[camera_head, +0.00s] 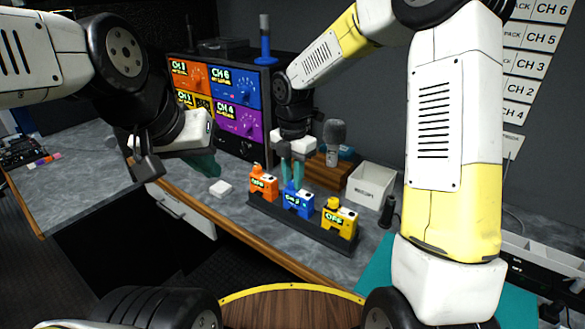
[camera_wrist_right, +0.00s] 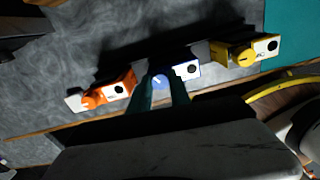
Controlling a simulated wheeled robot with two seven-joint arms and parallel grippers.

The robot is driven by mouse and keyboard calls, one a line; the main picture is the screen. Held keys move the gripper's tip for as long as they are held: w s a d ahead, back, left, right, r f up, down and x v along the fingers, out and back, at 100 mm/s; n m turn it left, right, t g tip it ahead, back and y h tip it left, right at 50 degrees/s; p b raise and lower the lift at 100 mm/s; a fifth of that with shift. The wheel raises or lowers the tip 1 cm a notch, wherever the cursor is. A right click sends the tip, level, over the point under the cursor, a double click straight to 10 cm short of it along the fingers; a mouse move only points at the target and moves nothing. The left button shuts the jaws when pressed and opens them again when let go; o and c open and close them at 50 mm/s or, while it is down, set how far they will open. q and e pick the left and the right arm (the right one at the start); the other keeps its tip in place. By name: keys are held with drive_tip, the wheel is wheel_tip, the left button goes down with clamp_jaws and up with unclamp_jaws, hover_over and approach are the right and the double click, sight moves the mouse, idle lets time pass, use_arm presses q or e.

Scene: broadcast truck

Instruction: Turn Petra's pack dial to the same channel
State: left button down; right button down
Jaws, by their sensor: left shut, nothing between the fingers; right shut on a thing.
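Three small packs stand in a row on a dark rack on the desk: an orange pack (camera_head: 264,183), a blue pack (camera_head: 298,203) and a yellow pack (camera_head: 340,219). The orange and yellow displays read OFF; the blue one's green text is too small to read surely. I cannot tell which pack is Petra's. My right gripper (camera_head: 291,182) points down over the blue pack, its teal fingers shut on the blue dial (camera_wrist_right: 160,81), which has a white pointer line. My left gripper (camera_head: 205,167) is shut and empty, in the air left of the packs.
A rack of coloured receiver panels (camera_head: 217,95) stands behind, one reading CH 6 and one CH 4. A microphone (camera_head: 333,138) and a white bin (camera_head: 370,184) stand behind the packs. Wall labels (camera_head: 530,66) list pack channels. A white block (camera_head: 220,187) lies left.

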drive_tip(key=shift+m, duration=0.5)
drive_tip(key=m, duration=0.9)
drive_tip(key=shift+s+m, duration=0.1)
drive_tip(key=shift+m, duration=0.3)
drive_tip(key=m, duration=0.3)
drive_tip(key=shift+m, duration=0.3)
drive_tip(key=m, duration=0.4)
drive_tip(key=shift+m, duration=0.3)
drive_tip(key=m, duration=0.4)
drive_tip(key=shift+m, duration=0.3)
drive_tip(key=c, duration=1.2)
unclamp_jaws()
